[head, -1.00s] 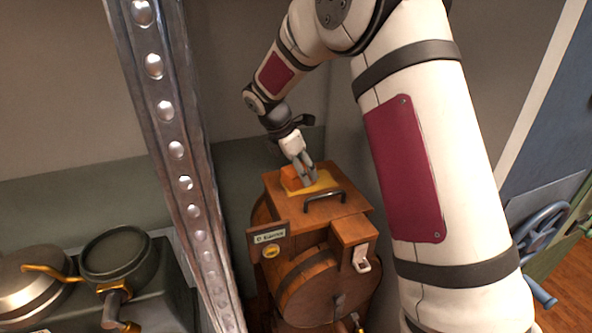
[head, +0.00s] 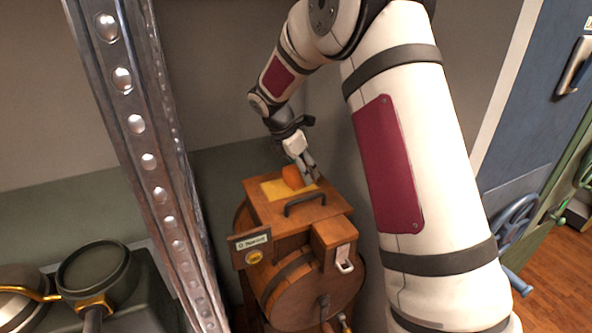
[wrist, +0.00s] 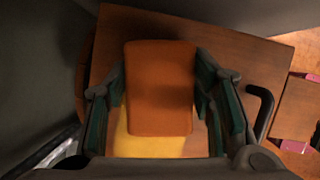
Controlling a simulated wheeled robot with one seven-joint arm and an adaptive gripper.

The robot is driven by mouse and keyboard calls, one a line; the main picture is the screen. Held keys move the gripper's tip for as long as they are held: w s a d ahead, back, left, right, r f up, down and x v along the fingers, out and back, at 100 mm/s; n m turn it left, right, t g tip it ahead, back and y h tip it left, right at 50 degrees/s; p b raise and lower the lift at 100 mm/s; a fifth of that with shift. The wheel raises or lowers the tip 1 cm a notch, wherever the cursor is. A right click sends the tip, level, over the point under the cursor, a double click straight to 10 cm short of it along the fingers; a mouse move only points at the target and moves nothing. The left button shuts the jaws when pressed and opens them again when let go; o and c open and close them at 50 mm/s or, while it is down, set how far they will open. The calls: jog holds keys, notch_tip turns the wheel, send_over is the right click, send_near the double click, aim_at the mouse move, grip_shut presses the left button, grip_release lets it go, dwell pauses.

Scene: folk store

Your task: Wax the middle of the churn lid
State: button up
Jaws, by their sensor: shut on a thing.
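The wooden churn (head: 310,285) stands in the middle of the head view. Its flat brown lid (head: 262,213) has a yellow patch (head: 272,191) in the middle and a dark curved handle (head: 305,201) near the front edge. My gripper (head: 308,176) is shut on an orange block (head: 291,177), low over the back right part of the patch. In the wrist view the block (wrist: 160,85) sits between the two fingers, with the yellow patch (wrist: 150,146) showing below it. I cannot tell whether the block touches the lid.
A perforated metal post (head: 148,160) rises to the left of the churn. Dark pans (head: 92,275) stand at the lower left. A small sign (head: 252,244) and a latch box (head: 335,233) are on the churn's front. A blue cabinet (head: 545,110) and handwheel (head: 515,218) are at the right.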

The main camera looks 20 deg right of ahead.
jog(key=shift+d, duration=1.85)
jog(key=shift+a+f, duration=0.15)
jog(key=shift+a, duration=2.05)
jog(key=shift+a+r, duration=0.15)
jog(key=shift+a, duration=1.55)
jog(key=shift+a+r, duration=0.1)
jog(key=shift+a, duration=1.55)
jog(key=shift+a+b, duration=0.35)
jog(key=shift+a, duration=1.45)
jog(key=shift+r+p, duration=0.5)
jog(key=shift+r, duration=2.45)
jog(key=shift+r, duration=0.1)
jog(key=shift+r, duration=1.4)
